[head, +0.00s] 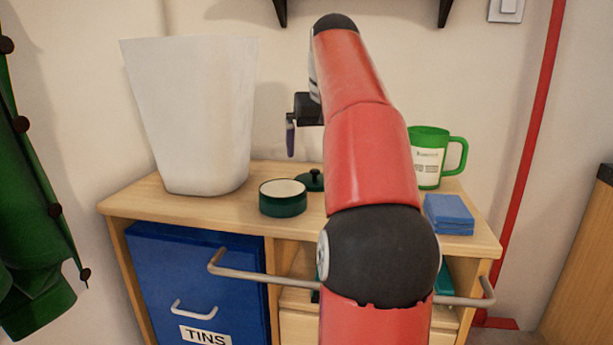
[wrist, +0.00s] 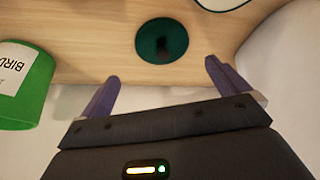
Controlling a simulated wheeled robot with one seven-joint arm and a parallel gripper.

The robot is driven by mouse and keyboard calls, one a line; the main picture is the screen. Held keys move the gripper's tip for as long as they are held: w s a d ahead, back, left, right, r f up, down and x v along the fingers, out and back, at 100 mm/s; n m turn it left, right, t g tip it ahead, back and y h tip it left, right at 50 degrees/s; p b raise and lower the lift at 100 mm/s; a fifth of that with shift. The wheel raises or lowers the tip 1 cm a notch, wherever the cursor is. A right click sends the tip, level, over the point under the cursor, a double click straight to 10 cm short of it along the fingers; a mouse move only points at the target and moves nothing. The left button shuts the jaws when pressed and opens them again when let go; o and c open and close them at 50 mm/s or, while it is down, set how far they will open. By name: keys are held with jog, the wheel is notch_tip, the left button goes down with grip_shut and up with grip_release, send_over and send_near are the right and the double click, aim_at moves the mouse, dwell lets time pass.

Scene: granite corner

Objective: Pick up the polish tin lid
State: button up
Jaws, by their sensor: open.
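The polish tin lid (head: 311,181) is a dark green disc with a small knob, lying on the wooden cabinet top. It also shows in the wrist view (wrist: 162,41), seen from above, ahead of the fingertips and roughly between their lines. The green polish tin (head: 283,198) with a pale inside stands just left of the lid in the head view. My gripper (wrist: 160,72) is open and empty, its two purple fingers apart. In the head view one finger (head: 291,138) shows above the cabinet top, and my arm hides the area right of the lid.
A white bin (head: 200,115) stands at the left of the cabinet top (head: 150,195). A wall is behind. A metal rail (head: 240,275) runs along the cabinet front.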

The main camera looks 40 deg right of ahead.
aim_at(315, 171)
jog(key=x, duration=0.2)
jog(key=b+x, duration=0.1)
jog(key=x, duration=0.1)
jog(key=b+x, duration=0.1)
jog(key=x, duration=0.2)
jog(key=shift+a+f, duration=0.15)
jog(key=shift+a, duration=0.15)
jog(key=shift+c, duration=0.3)
jog(key=c, duration=0.8)
